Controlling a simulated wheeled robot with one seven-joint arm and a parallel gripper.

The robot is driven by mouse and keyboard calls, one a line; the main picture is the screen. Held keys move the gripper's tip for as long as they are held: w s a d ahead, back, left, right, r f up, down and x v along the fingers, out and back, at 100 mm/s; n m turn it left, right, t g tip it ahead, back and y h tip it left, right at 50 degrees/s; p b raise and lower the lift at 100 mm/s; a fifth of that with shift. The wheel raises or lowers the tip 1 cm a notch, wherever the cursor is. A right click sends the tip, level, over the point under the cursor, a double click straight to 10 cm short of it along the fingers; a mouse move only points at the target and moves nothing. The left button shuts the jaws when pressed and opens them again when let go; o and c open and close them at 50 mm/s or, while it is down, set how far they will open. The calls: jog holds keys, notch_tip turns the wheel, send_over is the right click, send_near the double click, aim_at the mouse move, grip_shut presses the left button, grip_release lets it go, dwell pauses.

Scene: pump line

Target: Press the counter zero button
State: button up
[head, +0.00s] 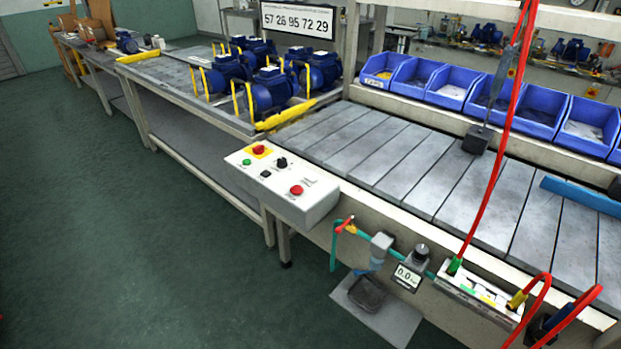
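A white control box (283,184) is fixed at the near left corner of the conveyor line. A number display (298,21) at the back reads 57 26 95 72 29. My gripper is not in view.
Blue pumps (272,88) stand on the left bench between yellow rails. Blue bins (452,87) line the conveyor (400,165). Red hoses (493,130) hang at right. The green floor (130,240) at left is clear.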

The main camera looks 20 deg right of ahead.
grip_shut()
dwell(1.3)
